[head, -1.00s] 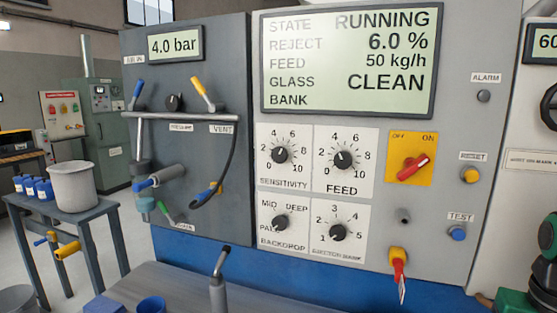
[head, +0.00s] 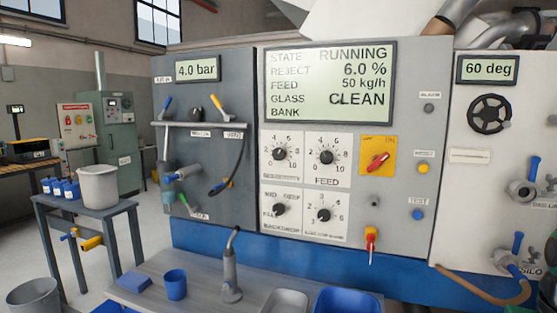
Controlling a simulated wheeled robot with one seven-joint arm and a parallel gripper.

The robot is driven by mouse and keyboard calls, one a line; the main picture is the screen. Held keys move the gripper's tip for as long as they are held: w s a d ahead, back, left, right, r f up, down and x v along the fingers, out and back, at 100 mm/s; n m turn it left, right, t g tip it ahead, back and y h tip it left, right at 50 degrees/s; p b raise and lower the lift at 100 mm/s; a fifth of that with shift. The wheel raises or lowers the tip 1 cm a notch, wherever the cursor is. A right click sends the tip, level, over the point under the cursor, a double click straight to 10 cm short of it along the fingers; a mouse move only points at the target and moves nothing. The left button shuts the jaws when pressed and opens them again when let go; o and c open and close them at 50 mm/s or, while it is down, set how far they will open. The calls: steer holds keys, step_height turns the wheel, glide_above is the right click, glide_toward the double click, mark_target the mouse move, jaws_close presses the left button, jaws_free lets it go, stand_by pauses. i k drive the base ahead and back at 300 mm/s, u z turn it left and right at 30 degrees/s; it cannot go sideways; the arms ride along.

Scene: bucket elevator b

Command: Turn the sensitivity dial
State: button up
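The sensitivity dial (head: 279,154) is a round black knob on a white scale plate, at the upper left of the group of dials below the display. Its label below is blurred now. The feed dial (head: 326,157) is just to its right. The backdrop dial (head: 279,209) is below it, and another black dial (head: 323,215) is at the lower right. The display (head: 328,82) reads RUNNING, reject 6.0 %, feed 50 kg/h, glass CLEAN. My gripper does not show in the head view.
A red switch on a yellow plate (head: 378,156) is right of the dials. A grey bench (head: 200,275) stands in front of the panel, with a blue cup (head: 175,284), a grey lever-topped tool (head: 231,270) and trays. A side table (head: 85,207) holds a white pot (head: 98,186).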

mark_target(278, 154)
steer(key=k, duration=1.05)
steer(key=z, duration=0.5)
steer(key=i, duration=1.4)
steer(key=u, duration=2.1)
steer(key=i, duration=0.5)
steer(key=z, duration=0.1)
